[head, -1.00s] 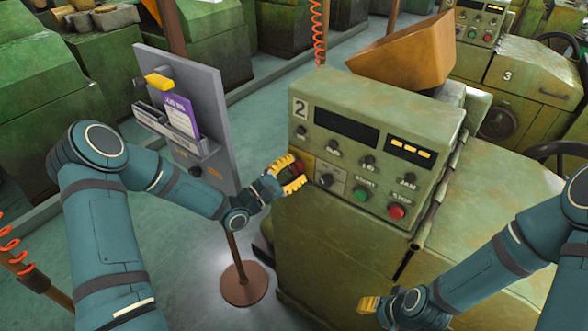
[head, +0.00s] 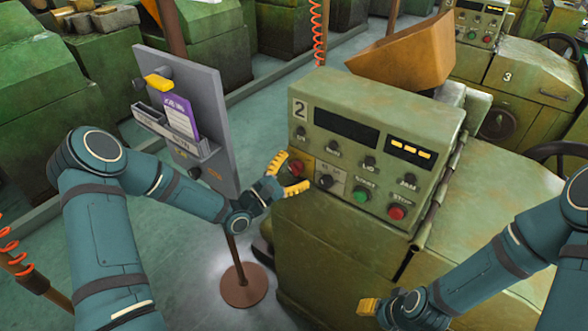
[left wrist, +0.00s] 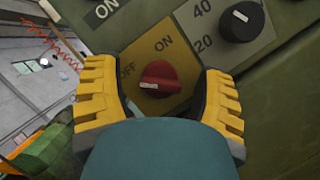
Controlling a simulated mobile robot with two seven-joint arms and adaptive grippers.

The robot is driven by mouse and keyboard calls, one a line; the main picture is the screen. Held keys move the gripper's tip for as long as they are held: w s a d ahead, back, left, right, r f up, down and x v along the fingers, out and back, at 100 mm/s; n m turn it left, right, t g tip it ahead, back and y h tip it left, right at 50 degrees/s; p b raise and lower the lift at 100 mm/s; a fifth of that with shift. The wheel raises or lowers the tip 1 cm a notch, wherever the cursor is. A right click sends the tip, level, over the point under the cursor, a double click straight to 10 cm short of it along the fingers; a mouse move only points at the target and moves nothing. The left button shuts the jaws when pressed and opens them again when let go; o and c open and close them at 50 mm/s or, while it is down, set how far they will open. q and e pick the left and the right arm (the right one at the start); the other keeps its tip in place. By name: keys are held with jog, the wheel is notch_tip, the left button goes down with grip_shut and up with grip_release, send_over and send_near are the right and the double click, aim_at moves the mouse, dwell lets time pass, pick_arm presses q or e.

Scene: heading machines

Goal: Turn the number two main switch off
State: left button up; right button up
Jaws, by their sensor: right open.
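The machine marked 2 has a green control panel (head: 375,150). Its red main switch knob (head: 296,168) sits on a yellow plate at the panel's lower left. In the left wrist view the red knob (left wrist: 160,78) shows a white mark at its left end, on the side of the OFF label (left wrist: 127,70); the ON label (left wrist: 164,44) is above it. My left gripper (head: 287,175) is open, its yellow fingers on either side of the knob with gaps between. My right gripper (head: 368,306) is open, low in front of the machine.
A grey board (head: 205,100) with a purple card and a yellow-handled device stands left of the panel on a post. A black knob (head: 326,181), a green start button (head: 361,196) and a red stop button (head: 396,212) are right of the main switch.

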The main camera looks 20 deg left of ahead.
pick_arm(q)
jog(key=v, duration=1.2)
dwell(0.4)
jog(key=d+f+m+g+y+b, duration=0.2)
jog(key=d+f+m+g+y, duration=0.45)
jog(key=f, duration=0.75)
jog(key=s+d+f+m+g+y+b, duration=0.1)
jog(key=s+d+f+m+g, duration=0.2)
jog(key=s, duration=0.4)
jog(key=s+d+f+m+g+y, duration=0.1)
jog(key=s+d+f+m+g, duration=0.2)
jog(key=s+f+m+g, duration=0.2)
jog(key=s+m, duration=0.2)
jog(key=m, duration=0.1)
jog(key=shift+d+g+b, duration=0.35)
jog(key=shift+d, duration=0.05)
